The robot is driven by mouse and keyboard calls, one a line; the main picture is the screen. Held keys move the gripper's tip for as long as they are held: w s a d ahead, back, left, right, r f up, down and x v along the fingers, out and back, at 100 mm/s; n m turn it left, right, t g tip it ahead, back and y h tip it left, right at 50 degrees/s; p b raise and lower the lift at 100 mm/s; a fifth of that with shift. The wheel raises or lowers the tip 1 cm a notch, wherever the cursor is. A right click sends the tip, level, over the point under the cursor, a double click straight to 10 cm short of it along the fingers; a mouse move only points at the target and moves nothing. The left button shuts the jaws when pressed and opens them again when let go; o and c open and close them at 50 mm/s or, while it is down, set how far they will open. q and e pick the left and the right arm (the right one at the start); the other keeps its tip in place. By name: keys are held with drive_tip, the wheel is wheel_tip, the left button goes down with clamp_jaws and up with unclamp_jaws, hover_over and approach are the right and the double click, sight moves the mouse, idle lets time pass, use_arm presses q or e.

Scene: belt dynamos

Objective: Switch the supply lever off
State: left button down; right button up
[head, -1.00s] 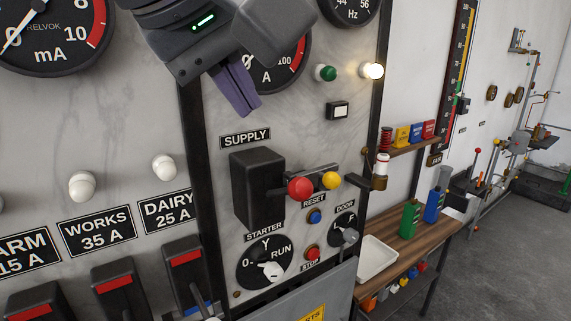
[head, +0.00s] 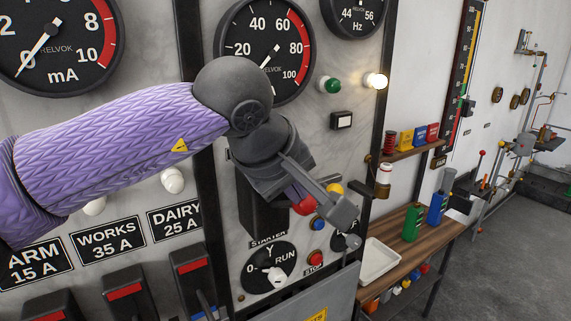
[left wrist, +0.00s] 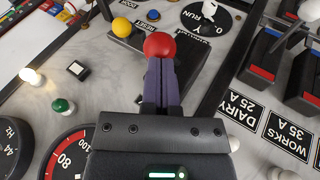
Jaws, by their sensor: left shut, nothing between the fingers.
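The supply switch has a black box (head: 258,215) on the grey panel and a lever ending in a red ball knob (head: 303,204). My left gripper (head: 290,190) is in front of it and hides much of the box, the lever arm and the SUPPLY label. In the left wrist view the purple fingers (left wrist: 161,75) are shut together and empty, pointing at the red knob (left wrist: 159,45). Their tips overlap its near edge in the picture; I cannot tell whether they touch. My right gripper is not in view.
A yellow knob (head: 335,187) is close beside the red one. A blue reset button (head: 319,224), red stop button (head: 316,257) and starter dial (head: 268,270) sit below. A green lamp (head: 329,84) and white lamp (head: 375,81) are above. A wooden bench (head: 428,246) stands at right.

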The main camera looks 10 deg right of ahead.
use_arm(q)
drive_tip(key=shift+f, duration=0.1)
drive_tip(key=s+d+f+m+t+y+b, duration=0.1)
drive_tip(key=f+t+b, duration=0.5)
drive_tip(key=b, duration=1.2)
drive_tip(key=shift+s+f+m+t, duration=0.4)
drive_tip(key=shift+s+f+m, duration=0.35)
drive_tip(key=shift+s, duration=0.25)
drive_tip(key=shift+d, duration=0.1)
drive_tip(key=shift+s+r, duration=0.1)
